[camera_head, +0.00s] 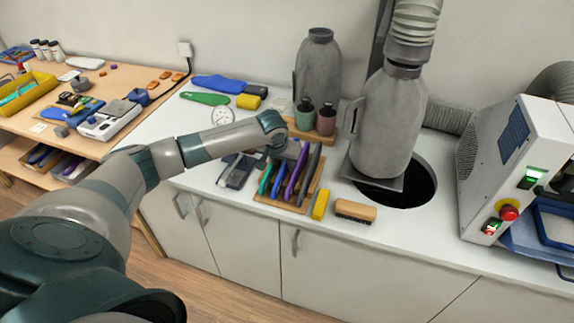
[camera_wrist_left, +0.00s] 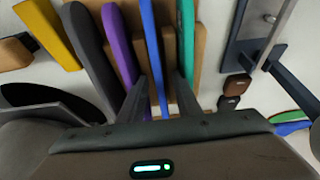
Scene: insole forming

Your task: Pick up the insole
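Several upright insoles, teal, blue, purple and dark grey, stand side by side in a wooden rack (camera_head: 290,208) on the white counter. In the left wrist view the blue insole (camera_wrist_left: 148,25) runs between my left gripper's fingers (camera_wrist_left: 166,80). The purple insole (camera_wrist_left: 118,45) and dark grey insole (camera_wrist_left: 90,50) stand to its left, the teal insole (camera_wrist_left: 186,30) to its right. The left gripper also shows in the head view (camera_head: 284,160), over the rack. Its fingers look apart, with a gap around the blue insole; contact is unclear. My right gripper is not in view.
A yellow block (camera_head: 320,204) and a wooden brush (camera_head: 355,211) lie right of the rack. Two small bottles (camera_head: 326,119) stand behind it. A large grey bottle-shaped form (camera_head: 387,125) stands by a dark round opening. A grey machine (camera_head: 515,150) is at the right.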

